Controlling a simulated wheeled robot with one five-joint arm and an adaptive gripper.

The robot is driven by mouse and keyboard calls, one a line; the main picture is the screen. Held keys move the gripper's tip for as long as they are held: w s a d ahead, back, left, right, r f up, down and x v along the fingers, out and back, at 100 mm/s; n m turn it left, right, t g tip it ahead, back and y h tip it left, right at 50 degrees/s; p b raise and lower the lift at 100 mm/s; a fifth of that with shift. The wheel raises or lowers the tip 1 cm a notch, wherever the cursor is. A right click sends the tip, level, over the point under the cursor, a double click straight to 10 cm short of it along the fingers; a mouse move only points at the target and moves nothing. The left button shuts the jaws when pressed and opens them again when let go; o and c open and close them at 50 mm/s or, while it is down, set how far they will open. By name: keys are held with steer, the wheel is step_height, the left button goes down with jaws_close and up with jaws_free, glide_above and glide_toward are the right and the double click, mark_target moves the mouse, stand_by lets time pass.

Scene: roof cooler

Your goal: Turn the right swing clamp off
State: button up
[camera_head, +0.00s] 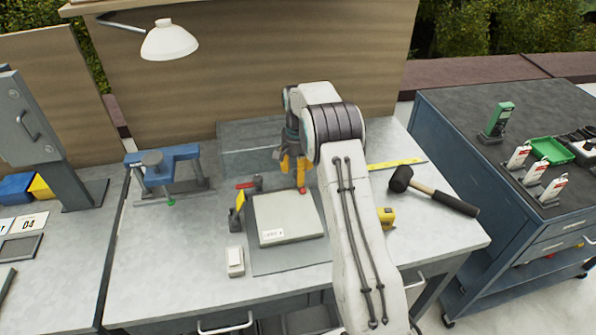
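A grey plate with a white label (273,220) lies on the workbench. On its left is a swing clamp (239,208) with a yellow body and a red handle. At the plate's upper right corner a small red part (301,189) shows, possibly of the right swing clamp; the rest is hidden behind my arm. My gripper (292,170) points down with yellow-orange fingers just above this red part. I cannot tell whether it touches it or how far apart the fingers are.
A blue vise-like fixture (172,165) stands left on the bench (170,270). Right of my arm are a yellow tape measure (386,217) and a black hammer (435,192). A tool cart (500,95) stands at right.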

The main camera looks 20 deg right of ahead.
steer(key=shift+o, duration=0.3)
jaws_close()
stand_by(0.3)
